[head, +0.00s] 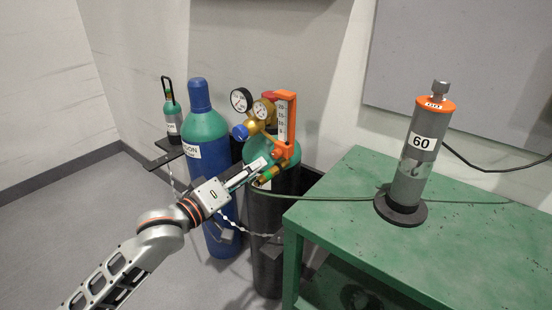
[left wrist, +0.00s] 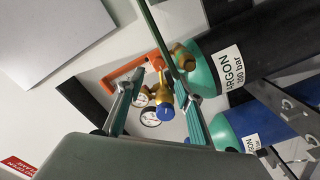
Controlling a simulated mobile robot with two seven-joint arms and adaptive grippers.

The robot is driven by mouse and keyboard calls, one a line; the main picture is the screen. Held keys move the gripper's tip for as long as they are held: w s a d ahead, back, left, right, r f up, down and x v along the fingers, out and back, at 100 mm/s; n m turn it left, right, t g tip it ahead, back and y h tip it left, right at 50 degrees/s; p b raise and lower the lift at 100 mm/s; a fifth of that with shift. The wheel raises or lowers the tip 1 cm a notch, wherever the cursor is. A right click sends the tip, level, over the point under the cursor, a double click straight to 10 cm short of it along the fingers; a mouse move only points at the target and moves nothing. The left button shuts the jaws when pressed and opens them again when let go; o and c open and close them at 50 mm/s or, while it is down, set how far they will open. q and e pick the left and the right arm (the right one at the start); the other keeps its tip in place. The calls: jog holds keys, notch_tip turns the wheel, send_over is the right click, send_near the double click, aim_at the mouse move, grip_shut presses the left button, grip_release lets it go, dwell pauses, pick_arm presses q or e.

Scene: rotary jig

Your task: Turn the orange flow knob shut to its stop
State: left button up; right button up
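In the left wrist view the two fingers stand apart, and the gripper (left wrist: 158,72) is open. Orange parts (left wrist: 156,60) show near and between the fingertips there; I cannot tell whether a finger touches them. The brass regulator with its blue knob (left wrist: 165,111) shows between the fingers. My right gripper is in neither view.
A blue and green argon cylinder (head: 205,140) stands left of the regulator, close to my arm. Two gauges (head: 241,100) sit above. A green table (head: 350,220) at right bears a grey cylinder marked 60 (head: 420,145). A green hose (head: 335,197) runs across to it.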

aim_at(274, 154)
pick_arm(q)
jog(key=b+x, duration=0.1)
jog(key=x, duration=0.5)
jog(key=shift+d+f+b, duration=0.1)
jog(key=shift+d+b, duration=0.05)
jog(key=shift+b, duration=0.15)
jog(key=shift+x, duration=0.75)
jog(key=shift+c, duration=0.4)
jog(key=shift+r, duration=0.25)
grip_shut()
